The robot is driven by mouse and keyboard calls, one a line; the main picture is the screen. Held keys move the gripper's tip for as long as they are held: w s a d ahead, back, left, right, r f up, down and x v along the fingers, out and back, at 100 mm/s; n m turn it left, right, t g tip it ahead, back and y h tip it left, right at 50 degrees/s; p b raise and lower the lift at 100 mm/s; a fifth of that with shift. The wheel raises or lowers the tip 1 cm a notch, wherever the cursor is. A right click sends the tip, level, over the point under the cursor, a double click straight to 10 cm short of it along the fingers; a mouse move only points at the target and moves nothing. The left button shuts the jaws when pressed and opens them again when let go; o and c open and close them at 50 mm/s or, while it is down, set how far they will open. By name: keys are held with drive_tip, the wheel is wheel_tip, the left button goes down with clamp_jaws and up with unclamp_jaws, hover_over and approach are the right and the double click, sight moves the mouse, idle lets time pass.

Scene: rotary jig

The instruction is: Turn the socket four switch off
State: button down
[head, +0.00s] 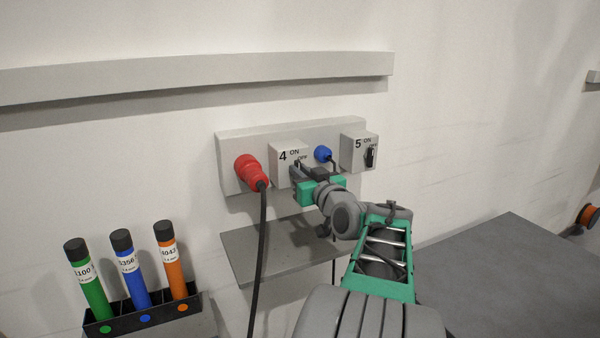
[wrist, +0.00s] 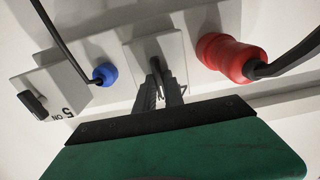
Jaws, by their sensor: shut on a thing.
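The socket four switch box (head: 284,153), marked 4 with ON and OFF, sits on the wall panel between the red plug and the blue plug. My gripper (head: 298,172) is at the front of this box. In the wrist view my gripper's fingers (wrist: 160,92) are closed on the dark switch handle (wrist: 155,72) of the box (wrist: 172,46). In the head view the fingers hide most of the handle, and I cannot tell its exact angle there.
A red plug (head: 250,171) with a black cable is left of the box. A blue plug (head: 323,153) and the socket five switch (head: 370,156) are to the right. A grey shelf (head: 255,256) is below. A rack (head: 143,318) holds three coloured tubes.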

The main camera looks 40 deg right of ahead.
drive_tip(key=shift+m+b, duration=0.35)
drive_tip(key=shift+m, duration=0.15)
drive_tip(key=m, duration=1.6)
drive_tip(key=shift+d+f+m, duration=0.25)
drive_tip(key=shift+m, duration=0.15)
drive_tip(key=c, duration=1.4)
unclamp_jaws()
drive_tip(key=shift+c, duration=0.2)
drive_tip(key=shift+s, duration=0.1)
